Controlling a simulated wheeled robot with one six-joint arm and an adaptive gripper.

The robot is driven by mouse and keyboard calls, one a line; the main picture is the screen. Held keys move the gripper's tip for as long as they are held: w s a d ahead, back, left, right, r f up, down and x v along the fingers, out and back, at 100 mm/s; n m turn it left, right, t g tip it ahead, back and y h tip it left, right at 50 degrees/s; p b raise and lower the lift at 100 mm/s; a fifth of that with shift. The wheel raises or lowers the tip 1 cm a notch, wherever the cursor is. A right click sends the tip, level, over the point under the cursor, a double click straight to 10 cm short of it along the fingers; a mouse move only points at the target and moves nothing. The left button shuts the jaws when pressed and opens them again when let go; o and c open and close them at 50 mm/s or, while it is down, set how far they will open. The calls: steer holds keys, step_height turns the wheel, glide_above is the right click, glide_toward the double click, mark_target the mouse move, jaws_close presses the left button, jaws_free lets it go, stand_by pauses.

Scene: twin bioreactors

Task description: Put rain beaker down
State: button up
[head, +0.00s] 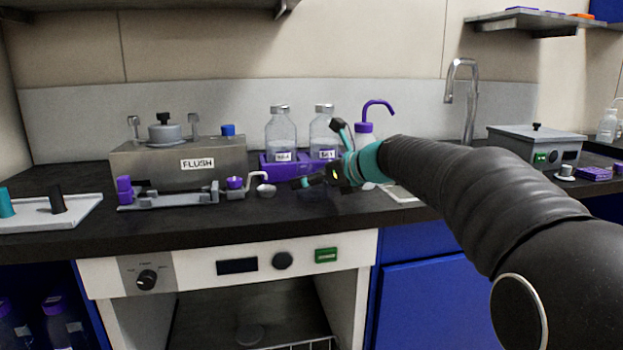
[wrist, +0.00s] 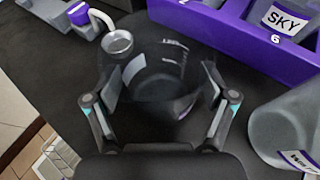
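A clear beaker (wrist: 165,85) stands upright between the two fingers of my gripper (wrist: 164,92) in the wrist view. The finger pads press against its sides, one on each side. Its markings are too blurred to read. In the head view my gripper (head: 318,183) is low over the dark counter (head: 250,222), in front of the purple rack, and the beaker shows only faintly below it. I cannot tell whether its base touches the counter.
The purple rack (head: 275,169) holds two bottles, one labelled SKY (wrist: 284,18). A small metal cup (wrist: 117,42) is close on the left. The FLUSH unit (head: 180,155) stands further left. The counter's front strip is clear.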

stand_by(0.3)
steer(key=shift+r, duration=0.25)
steer(key=v, duration=1.2)
steer(key=s+d+f+n+g+h, duration=0.1)
steer(key=s+d+f+n+h, duration=0.2)
steer(key=s+f+n, duration=0.5)
steer(key=s+d+f+n+g+h, duration=0.1)
steer(key=s+d+f+n+h, duration=0.3)
steer(key=s+f+n, duration=0.4)
steer(key=s+d+f+n+h, duration=0.3)
steer(key=s+f+n, duration=0.5)
steer(key=s, duration=0.7)
steer(key=shift+s+d+f+n+g+h, duration=0.2)
steer(key=shift+d+n+g+h, duration=0.2)
steer(key=shift+n, duration=0.4)
